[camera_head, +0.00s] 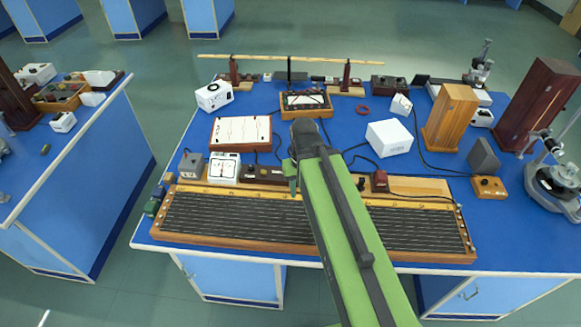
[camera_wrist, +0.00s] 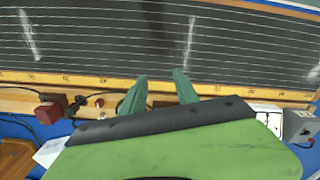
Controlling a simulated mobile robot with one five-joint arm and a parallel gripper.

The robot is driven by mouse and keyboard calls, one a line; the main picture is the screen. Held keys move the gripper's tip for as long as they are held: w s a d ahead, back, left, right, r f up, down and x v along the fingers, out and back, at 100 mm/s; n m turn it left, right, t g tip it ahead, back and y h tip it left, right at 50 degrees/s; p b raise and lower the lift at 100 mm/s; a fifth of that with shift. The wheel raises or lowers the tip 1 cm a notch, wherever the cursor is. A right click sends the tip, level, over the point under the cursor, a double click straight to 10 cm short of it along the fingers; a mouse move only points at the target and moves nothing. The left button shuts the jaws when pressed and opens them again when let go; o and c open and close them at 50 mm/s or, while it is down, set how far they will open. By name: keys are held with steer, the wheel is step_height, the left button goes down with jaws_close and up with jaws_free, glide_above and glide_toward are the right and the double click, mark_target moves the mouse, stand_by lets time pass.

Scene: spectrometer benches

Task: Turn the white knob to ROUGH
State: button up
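I cannot make out a white knob or a ROUGH marking in either view. My gripper (camera_wrist: 159,76) shows in the wrist view as two green fingers, set apart with nothing held between them. The gripper itself is mostly hidden there. Small instruments behind the board are partly covered by the arm.
Behind the board stand a white meter (camera_head: 224,167), a grey box (camera_head: 191,165) and a red block (camera_head: 380,181). A white box (camera_head: 389,138), a wooden block (camera_head: 450,118) and a dial box (camera_head: 213,95) are farther back. Cables cross the blue bench top.

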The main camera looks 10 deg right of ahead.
steer(key=shift+o, duration=0.9)
steer(key=w+a+r+m+p, duration=0.1)
steer(key=w+r+m+p, duration=0.1)
steer(key=w+r+p, duration=0.5)
steer(key=shift+w+m, duration=0.3)
steer(key=shift+w, duration=0.3)
steer(key=w+r+m+p, duration=0.3)
steer(key=w+r+p, duration=0.1)
steer(key=w, duration=0.3)
steer(key=f+b, duration=1.8)
steer(key=shift+s, duration=0.4)
steer(key=shift+r, duration=0.1)
jaws_close()
